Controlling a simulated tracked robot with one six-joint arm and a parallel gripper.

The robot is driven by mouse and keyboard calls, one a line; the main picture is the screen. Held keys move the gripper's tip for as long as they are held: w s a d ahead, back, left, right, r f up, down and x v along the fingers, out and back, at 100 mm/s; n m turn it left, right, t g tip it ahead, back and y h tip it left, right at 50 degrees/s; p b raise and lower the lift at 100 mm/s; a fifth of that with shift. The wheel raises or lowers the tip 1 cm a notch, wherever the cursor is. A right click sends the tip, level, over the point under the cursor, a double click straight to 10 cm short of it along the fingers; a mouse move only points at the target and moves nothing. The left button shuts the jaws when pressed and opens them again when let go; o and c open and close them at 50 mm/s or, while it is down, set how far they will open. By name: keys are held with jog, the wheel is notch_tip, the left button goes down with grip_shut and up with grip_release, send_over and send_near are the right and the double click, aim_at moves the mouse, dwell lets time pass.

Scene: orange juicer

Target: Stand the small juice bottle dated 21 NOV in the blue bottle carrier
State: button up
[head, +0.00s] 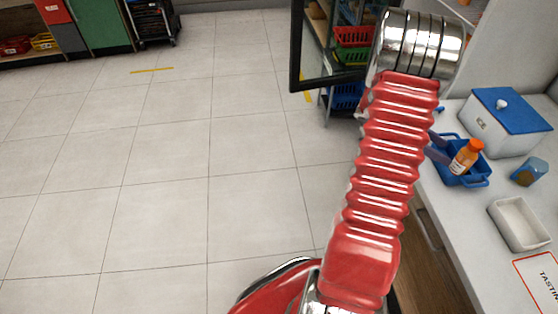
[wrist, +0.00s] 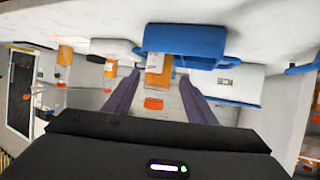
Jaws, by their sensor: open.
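A small orange juice bottle (head: 464,160) with an orange cap and white label stands in the blue bottle carrier (head: 476,181) on the counter. The label's date is too small to read. In the wrist view, which is upside down, the bottle (wrist: 157,78) rises from the blue carrier (wrist: 185,42). My gripper (wrist: 158,74) is open, with one dark finger on each side of the bottle. I cannot tell whether either finger touches it. In the head view only a bit of my gripper (head: 438,149) shows at the carrier's left side; my red arm hides the rest.
A white box with a blue lid (head: 505,125) stands behind the carrier. A small blue container (head: 529,172) and a white tray (head: 518,224) sit to the right and front. A shelf with coloured baskets (head: 353,56) stands behind my arm. The floor at left is clear.

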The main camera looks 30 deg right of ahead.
jog(key=w+a+r+n+t+y, duration=0.15)
jog(key=w+a+r+n, duration=0.25)
jog(key=a, duration=0.5)
jog(key=w+a+r+n+t+y, duration=0.1)
jog(key=w+a+r+n+t, duration=0.25)
jog(key=a, duration=0.55)
jog(key=w+a+r+n+t+y, duration=0.15)
jog(key=w+a+r+n, duration=0.25)
jog(key=a, duration=0.5)
jog(key=a+r+n+t+y, duration=0.1)
jog(key=a+n+t, duration=0.2)
jog(key=a, duration=0.6)
jog(key=s+a+r+n+t+y, duration=0.1)
jog(key=a+r+n+t+y, duration=0.1)
jog(key=a+n, duration=0.5)
jog(key=s+a+r+n+t+y, duration=0.1)
jog(key=a+n, duration=0.4)
jog(key=a, duration=0.7)
jog(key=r+t+y, duration=0.1)
jog(key=t, duration=0.1)
jog(key=shift+a+r+t, duration=0.25)
jog(key=shift+a+t, duration=0.1)
jog(key=shift+c, duration=0.5)
